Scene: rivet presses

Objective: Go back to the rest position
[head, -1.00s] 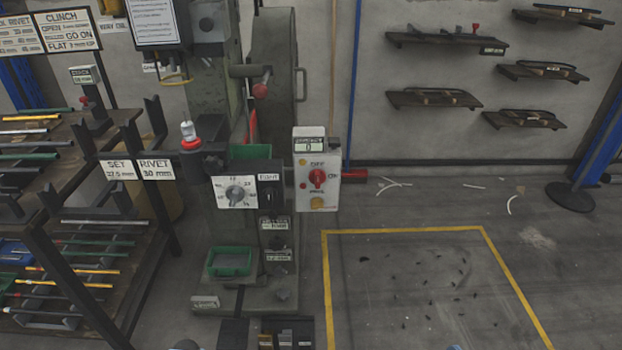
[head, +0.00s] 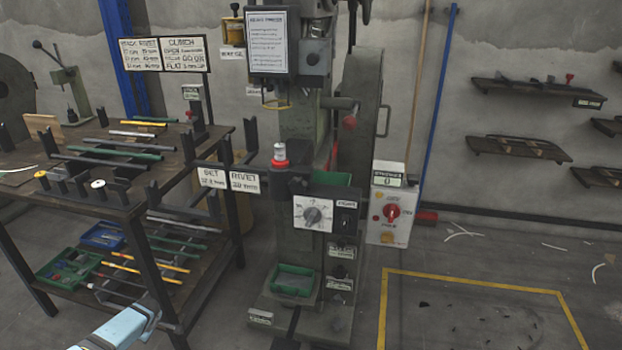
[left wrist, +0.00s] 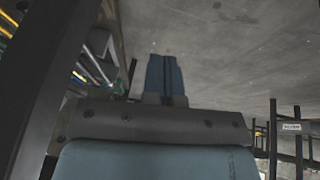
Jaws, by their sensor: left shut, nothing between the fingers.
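My left gripper (left wrist: 165,75) shows in the left wrist view, its two blue fingers together and nothing between them. It hangs over bare grey floor, with a dark rack post and coloured rods to its left in that view. In the head view a light blue part of my left arm comes in at the bottom left, in front of the rack's lower shelf. The fingers cannot be made out there. My right gripper is in neither view.
A rivet press (head: 307,130) stands mid-view, with a green tray (head: 294,281) low on it and a control box (head: 389,205) at its right. A dark rack (head: 95,200) of rods stands left, close to my left arm. Floor inside the yellow outline (head: 470,280) is mostly clear.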

